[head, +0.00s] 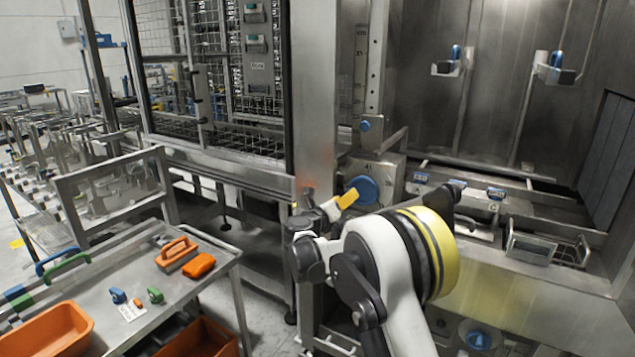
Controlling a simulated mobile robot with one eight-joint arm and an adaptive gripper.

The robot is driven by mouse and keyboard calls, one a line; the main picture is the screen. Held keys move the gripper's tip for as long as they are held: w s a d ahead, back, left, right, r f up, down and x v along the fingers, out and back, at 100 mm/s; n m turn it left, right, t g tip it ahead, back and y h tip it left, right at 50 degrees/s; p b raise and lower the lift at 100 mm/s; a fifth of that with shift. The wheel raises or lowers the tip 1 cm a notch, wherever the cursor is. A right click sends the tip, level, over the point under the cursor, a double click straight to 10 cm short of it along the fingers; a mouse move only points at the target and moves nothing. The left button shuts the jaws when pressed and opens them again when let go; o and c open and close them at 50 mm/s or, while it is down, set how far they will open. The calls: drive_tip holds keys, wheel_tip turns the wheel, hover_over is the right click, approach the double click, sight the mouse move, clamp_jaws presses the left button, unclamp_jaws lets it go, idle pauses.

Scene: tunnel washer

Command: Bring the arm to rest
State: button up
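My arm, white with dark joints and a broad yellow-and-black band, rises from the bottom centre and folds over in front of the washer. Its far end, with my gripper (322,212), is small in the picture, near the steel post left of the washer opening. The fingers cannot be made out clearly. A small yellow piece (347,198) shows beside this end, in front of a round blue knob (363,188). I cannot tell whether it belongs to the gripper, is held, or lies behind it.
A wire-mesh cage (215,70) stands behind. The open steel washer chamber (440,100) fills the right. Some floor shows between cart and washer.

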drive_tip(key=s+d+r+m+g+y, duration=0.1)
drive_tip(key=s+d+r+m+g, duration=0.15)
drive_tip(key=s+m, duration=0.45)
drive_tip(key=s+d+r+m+g+y, duration=0.1)
drive_tip(key=s+d+r+m+y, duration=0.15)
drive_tip(key=s+m, duration=0.4)
drive_tip(key=s+d+r+m+g, duration=0.1)
drive_tip(key=s+d+r+m, duration=0.2)
drive_tip(key=s, duration=0.6)
drive_tip(key=s+a+f+m+y, duration=0.2)
drive_tip(key=s+m, duration=0.4)
drive_tip(key=s, duration=0.3)
drive_tip(key=s+a+f+m+g+y, duration=0.1)
drive_tip(key=s+f+m+y, duration=0.1)
drive_tip(key=s+f+m, duration=0.2)
drive_tip(key=s+a+f+m+g+y, duration=0.1)
drive_tip(key=s+a+f+m+y, duration=0.1)
drive_tip(key=s+m, duration=0.7)
drive_tip(key=s+f+y, duration=0.1)
drive_tip(key=s+f, duration=0.1)
drive_tip(key=s, duration=0.5)
drive_tip(key=shift+s+a, duration=0.2)
drive_tip(key=shift+a, duration=0.15)
